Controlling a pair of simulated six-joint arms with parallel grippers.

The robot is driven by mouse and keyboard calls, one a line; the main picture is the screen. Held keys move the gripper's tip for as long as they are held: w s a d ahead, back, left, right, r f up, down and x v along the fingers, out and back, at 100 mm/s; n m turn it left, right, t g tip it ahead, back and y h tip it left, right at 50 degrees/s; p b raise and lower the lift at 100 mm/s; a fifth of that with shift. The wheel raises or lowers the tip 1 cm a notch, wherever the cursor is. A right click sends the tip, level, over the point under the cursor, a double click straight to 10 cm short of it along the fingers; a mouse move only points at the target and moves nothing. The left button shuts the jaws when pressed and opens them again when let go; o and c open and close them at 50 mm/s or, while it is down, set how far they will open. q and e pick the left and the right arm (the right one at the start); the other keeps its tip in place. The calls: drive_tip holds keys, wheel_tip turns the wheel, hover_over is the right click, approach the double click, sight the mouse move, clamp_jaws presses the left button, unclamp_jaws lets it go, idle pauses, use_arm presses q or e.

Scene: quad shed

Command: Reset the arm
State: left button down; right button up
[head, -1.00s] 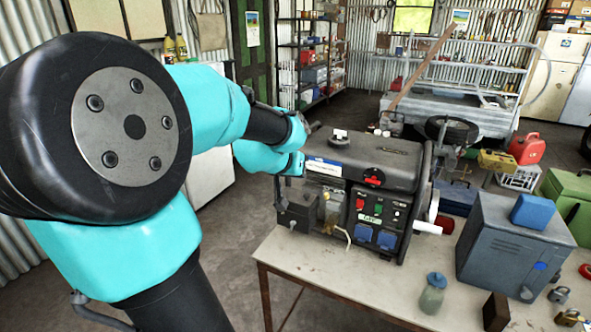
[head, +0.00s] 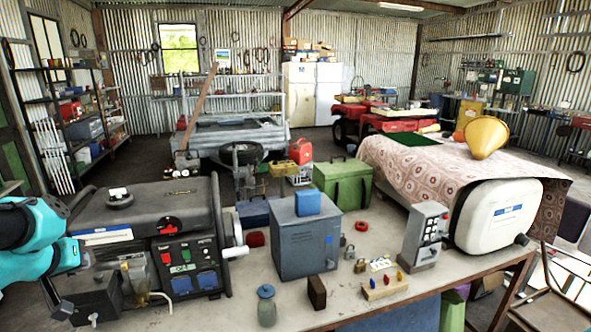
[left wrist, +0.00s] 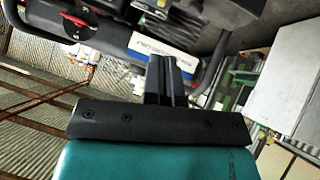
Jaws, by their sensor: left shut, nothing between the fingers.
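My left arm comes in from the left edge in the head view, teal with black joints. Its gripper (head: 84,197) is beside the left end of the black generator (head: 150,208), partly lost against its dark frame. In the left wrist view the gripper's two dark fingers (left wrist: 170,75) are together with nothing between them. The generator (left wrist: 150,35) shows there just beyond the fingers, with its red switch at the upper left. I cannot tell whether the gripper touches the generator. My right gripper is not in view.
A green chest (head: 342,185) stands behind. A white tank (head: 495,215) is at the right.

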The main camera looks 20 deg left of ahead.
use_arm(q)
drive_tip(key=w+d+f+g+h, duration=0.1)
drive_tip(key=w+d+f+h, duration=0.2)
drive_tip(key=f, duration=0.5)
drive_tip(key=w+d+f+n+g+h, duration=0.1)
drive_tip(key=w+d+f, duration=0.2)
drive_tip(key=d+f, duration=0.35)
drive_tip(key=w+d+f+g+h, duration=0.1)
drive_tip(key=w+d+f+h, duration=0.15)
drive_tip(key=f, duration=0.75)
drive_tip(key=w+d+f+m+g+h, duration=0.1)
drive_tip(key=d+f+m+g, duration=0.3)
drive_tip(key=d+f, duration=1.9)
drive_tip(key=w+d+m, duration=0.1)
drive_tip(key=d+m, duration=0.2)
drive_tip(key=m, duration=0.1)
drive_tip(key=shift+d+g, duration=0.15)
drive_tip(key=shift+g, duration=0.15)
drive_tip(key=c, duration=1.8)
unclamp_jaws()
drive_tip(key=shift+f+h, duration=0.1)
drive_tip(key=shift+h, duration=0.15)
